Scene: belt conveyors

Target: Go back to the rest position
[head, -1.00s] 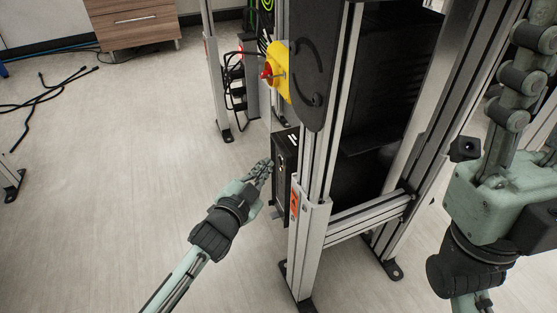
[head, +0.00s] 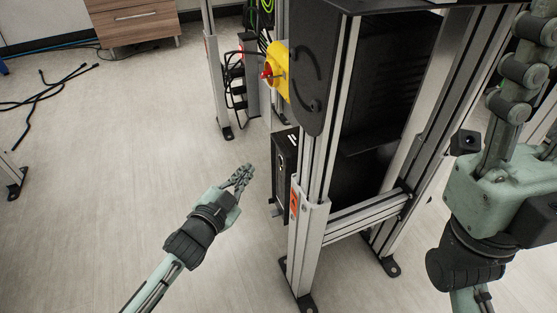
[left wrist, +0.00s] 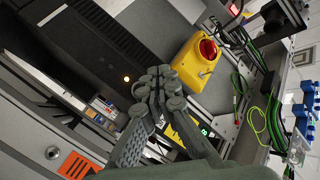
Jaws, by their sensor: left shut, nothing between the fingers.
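My left gripper (head: 243,173) is in the middle of the head view, over bare floor, just left of the conveyor frame. Its fingers are shut with nothing between them. In the left wrist view the closed fingers (left wrist: 158,85) also show, with a yellow box with a red button behind them. My right gripper (head: 515,80) is large and close at the right edge of the head view, pointing up. Its fingertips are cut off or overlapping, so its opening is unclear.
The conveyor frame (head: 312,235) with aluminium posts stands right of my left gripper. A black box (head: 286,170) and a yellow emergency-stop box (head: 281,70) are fixed to it. A wooden cabinet (head: 133,25) and loose cables (head: 40,95) lie at the far left.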

